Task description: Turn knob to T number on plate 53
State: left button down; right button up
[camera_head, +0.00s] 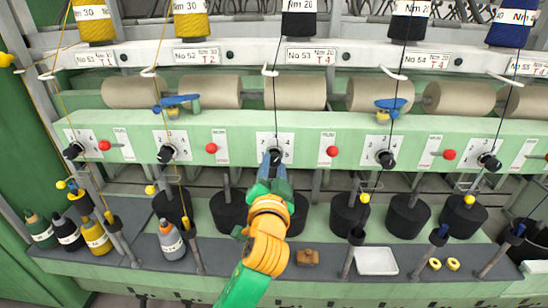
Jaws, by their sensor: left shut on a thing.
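The third plate from the left (311,56), between plates 52 and 54, reads Nm 20 and T 4. Below it, on the green machine front, is a white dial plate (287,141) with a black knob (275,155) in its middle. My left gripper (274,162) reaches up from the bottom and is shut on this knob. The fingers hide most of the knob and the lower part of its dial, so its pointing direction cannot be told. My right gripper is not in view.
Other black knobs (167,153) (386,158) sit on their own dials to both sides. A red button (333,151) is right of the gripper. Threads hang in front of the panel.

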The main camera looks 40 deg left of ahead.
pick_arm(q)
jog(key=shift+r+m+p, duration=0.2)
jog(key=shift+m+p, duration=1.3)
jog(key=shift+m, duration=0.5)
jog(key=c, duration=0.8)
grip_release()
jog(key=o, duration=0.3)
jog(key=shift+w+a+f, duration=0.1)
jog(key=shift+a, duration=0.05)
jog(key=shift+w+a+f, duration=0.2)
jog(key=shift+a, duration=0.05)
jog(key=shift+s+d, duration=0.2)
jog(key=shift+s, duration=0.05)
jog(key=b+v, duration=0.2)
jog(key=v, duration=0.4)
jog(key=shift+s+d, duration=0.1)
jog(key=shift+s, duration=0.1)
